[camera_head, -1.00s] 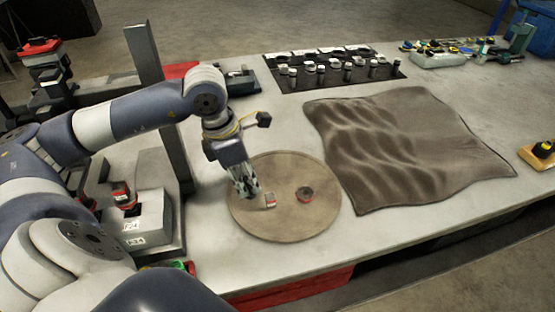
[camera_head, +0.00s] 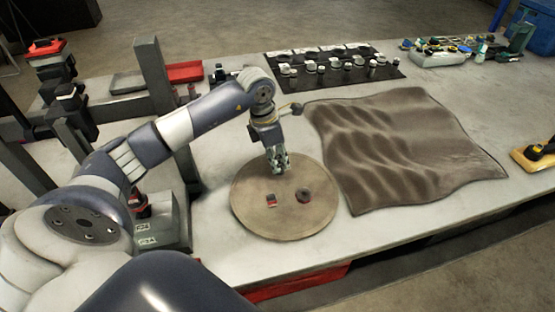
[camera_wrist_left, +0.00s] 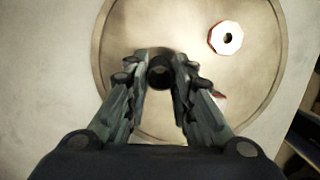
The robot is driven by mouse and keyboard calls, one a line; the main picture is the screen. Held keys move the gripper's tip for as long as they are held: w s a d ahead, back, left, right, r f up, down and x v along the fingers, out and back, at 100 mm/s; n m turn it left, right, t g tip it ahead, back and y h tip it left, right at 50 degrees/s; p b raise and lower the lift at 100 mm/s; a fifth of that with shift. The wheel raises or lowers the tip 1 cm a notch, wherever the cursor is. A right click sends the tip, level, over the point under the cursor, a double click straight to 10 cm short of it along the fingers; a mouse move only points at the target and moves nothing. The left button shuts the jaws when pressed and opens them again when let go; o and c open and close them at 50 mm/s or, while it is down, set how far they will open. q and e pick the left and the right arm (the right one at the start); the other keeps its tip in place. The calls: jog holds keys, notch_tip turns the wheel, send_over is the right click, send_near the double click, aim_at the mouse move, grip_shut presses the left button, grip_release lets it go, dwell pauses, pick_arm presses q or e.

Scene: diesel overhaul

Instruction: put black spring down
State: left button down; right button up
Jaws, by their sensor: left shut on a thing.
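My left gripper (camera_head: 278,168) is over the far part of the round tan board (camera_head: 262,226) on the workbench. In the left wrist view its two fingers (camera_wrist_left: 160,82) are shut on a dark round piece with a hollow end, the black spring (camera_wrist_left: 160,70). I see it end-on against the board; the height of the gap below cannot be told. In the head view the spring is too small to make out between the fingers. My right gripper is not in view.
A crumpled brown cloth (camera_head: 400,150) lies to the right. A black mat (camera_head: 398,72) with several parts lies behind. The board's front is clear.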

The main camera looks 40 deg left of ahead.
pick_arm(q)
jog(key=shift+f, duration=0.6)
jog(key=shift+f+p, duration=0.3)
jog(key=shift+f, duration=0.1)
jog(key=c, duration=1.8)
grip_release()
jog(key=shift+f+b, duration=0.15)
jog(key=shift+b, duration=0.15)
jog(key=o, duration=0.4)
jog(key=shift+o, duration=0.2)
